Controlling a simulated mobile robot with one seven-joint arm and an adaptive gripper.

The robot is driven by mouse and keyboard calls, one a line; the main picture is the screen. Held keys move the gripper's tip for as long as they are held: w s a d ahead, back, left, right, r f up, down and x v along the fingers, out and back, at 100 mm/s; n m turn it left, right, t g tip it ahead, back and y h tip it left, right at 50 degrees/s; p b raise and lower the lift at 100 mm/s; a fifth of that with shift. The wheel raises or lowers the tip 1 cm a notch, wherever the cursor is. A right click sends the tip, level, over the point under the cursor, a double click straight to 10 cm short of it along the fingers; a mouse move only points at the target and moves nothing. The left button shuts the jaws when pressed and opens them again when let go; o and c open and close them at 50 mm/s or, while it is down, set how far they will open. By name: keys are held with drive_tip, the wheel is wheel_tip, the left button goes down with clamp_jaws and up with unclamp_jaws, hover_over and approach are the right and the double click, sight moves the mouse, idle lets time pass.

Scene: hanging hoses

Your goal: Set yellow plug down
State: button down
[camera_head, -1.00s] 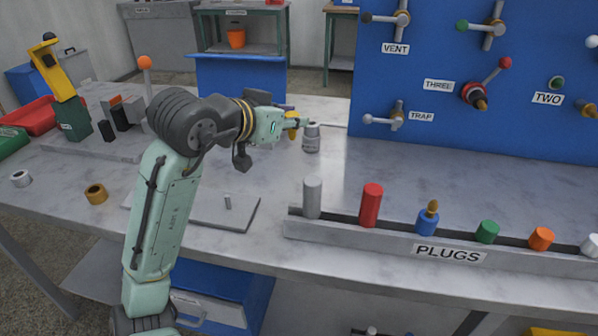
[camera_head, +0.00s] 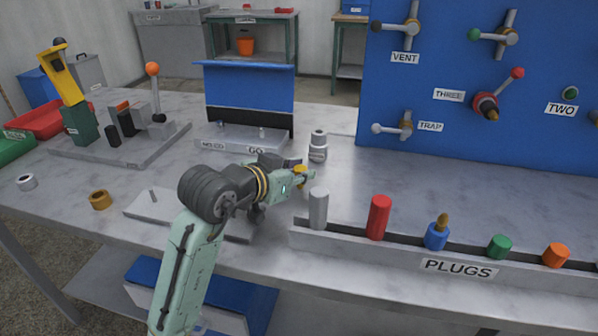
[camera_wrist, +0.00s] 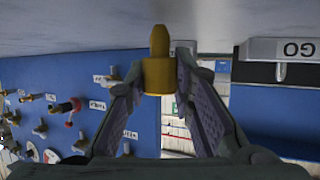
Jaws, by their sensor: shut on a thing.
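My gripper (camera_head: 303,175) is shut on the yellow plug (camera_head: 300,169), low over the bench between the grey fitting behind and the plug rack in front. In the wrist view, which is upside down, the yellow plug (camera_wrist: 159,72) sits between the two fingers (camera_wrist: 157,82). Its narrower end points to the bench surface at the top of that picture. I cannot tell whether the plug touches the bench (camera_head: 430,190). Part of the plug is hidden by my fingers in the head view.
The plug rack (camera_head: 380,252) holds grey, red, blue, green and orange plugs. A grey fitting (camera_head: 318,147) stands behind my gripper. The blue valve panel (camera_head: 450,60) is at the right and the GO stand (camera_head: 250,90) behind. Bare bench lies right of my gripper.

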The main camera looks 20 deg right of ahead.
drive_tip(key=shift+f, duration=0.2)
drive_tip(key=c, duration=1.4)
unclamp_jaws()
drive_tip(key=shift+r, duration=0.1)
drive_tip(key=shift+r, duration=0.3)
drive_tip(key=b+v, duration=0.1)
drive_tip(key=v, duration=1.1)
drive_tip(key=shift+f, duration=0.2)
drive_tip(key=shift+r, duration=0.1)
